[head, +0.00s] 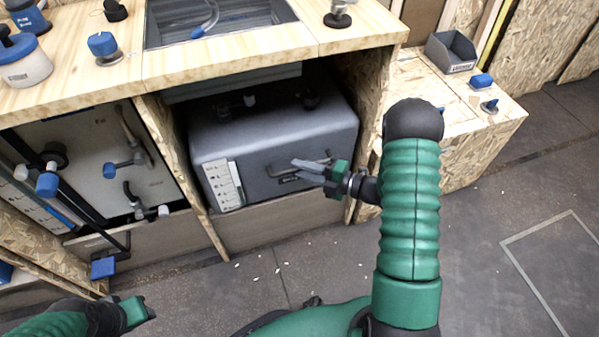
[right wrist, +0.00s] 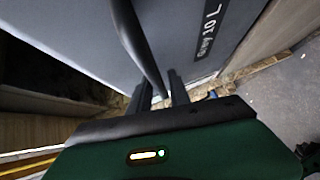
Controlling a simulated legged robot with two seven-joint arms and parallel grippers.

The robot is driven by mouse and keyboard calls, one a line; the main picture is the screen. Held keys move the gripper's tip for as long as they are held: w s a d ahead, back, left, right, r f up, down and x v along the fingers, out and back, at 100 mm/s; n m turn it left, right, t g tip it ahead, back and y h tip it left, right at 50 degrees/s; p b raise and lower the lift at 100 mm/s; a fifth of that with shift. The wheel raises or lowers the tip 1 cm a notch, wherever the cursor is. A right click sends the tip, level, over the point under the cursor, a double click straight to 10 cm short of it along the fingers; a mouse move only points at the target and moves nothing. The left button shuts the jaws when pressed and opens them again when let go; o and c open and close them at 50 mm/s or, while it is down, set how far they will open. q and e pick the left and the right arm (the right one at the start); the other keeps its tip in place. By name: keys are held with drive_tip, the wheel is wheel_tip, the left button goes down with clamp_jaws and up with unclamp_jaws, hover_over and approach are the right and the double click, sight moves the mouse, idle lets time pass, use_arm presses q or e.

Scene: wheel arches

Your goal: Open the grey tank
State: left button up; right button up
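The grey tank (head: 270,125) is a box with rounded edges in the bay under the wooden counter. Its front has a dark bar handle (head: 318,163) and a white label panel. My right gripper (head: 305,168) is at the handle. In the right wrist view, the handle bar (right wrist: 137,40) runs down to between the two fingers (right wrist: 160,92). The fingers look apart, with a gap beside the bar; contact is unclear. The tank's front fills the back of that view. My left gripper (head: 138,312) is low at the left, away from the tank; its fingers are unclear.
A wooden counter (head: 240,52) with a sink (head: 215,18) overhangs the tank. Wooden partitions (head: 180,165) flank the bay. At left is a pale panel (head: 95,165) with blue-ended fittings. A low wooden box (head: 470,150) stands at right. The grey floor is mostly free, with small white bits.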

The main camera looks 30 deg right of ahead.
drive_tip(key=shift+w+a, duration=0.2)
drive_tip(key=shift+w, duration=0.15)
drive_tip(key=c, duration=0.5)
drive_tip(key=shift+s+f, duration=0.1)
idle(1.1)
